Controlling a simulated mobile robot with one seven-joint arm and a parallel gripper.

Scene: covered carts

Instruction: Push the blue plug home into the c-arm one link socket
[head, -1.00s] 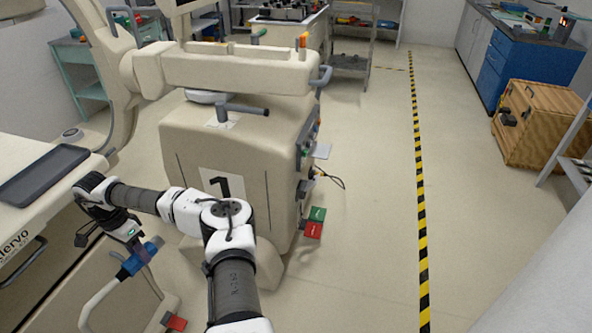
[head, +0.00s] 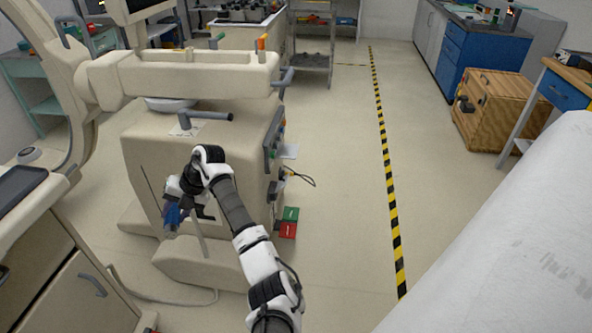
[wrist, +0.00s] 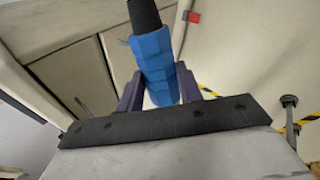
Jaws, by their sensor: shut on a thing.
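My gripper (head: 180,203) is shut on the blue plug (head: 171,216), in front of the beige c-arm one cart (head: 150,142). In the wrist view the blue plug (wrist: 152,57) sits between the two dark purple fingers, with its black end toward the top edge. A pale cable hangs from the plug and trails on the floor. The plug is apart from the right-hand side panel of the cart. I cannot make out the one link socket; my arm covers part of the cart's front.
A beige cabinet (head: 72,285) with grey handles stands at the left. A white covered surface (head: 500,245) fills the lower right. The floor between is clear.

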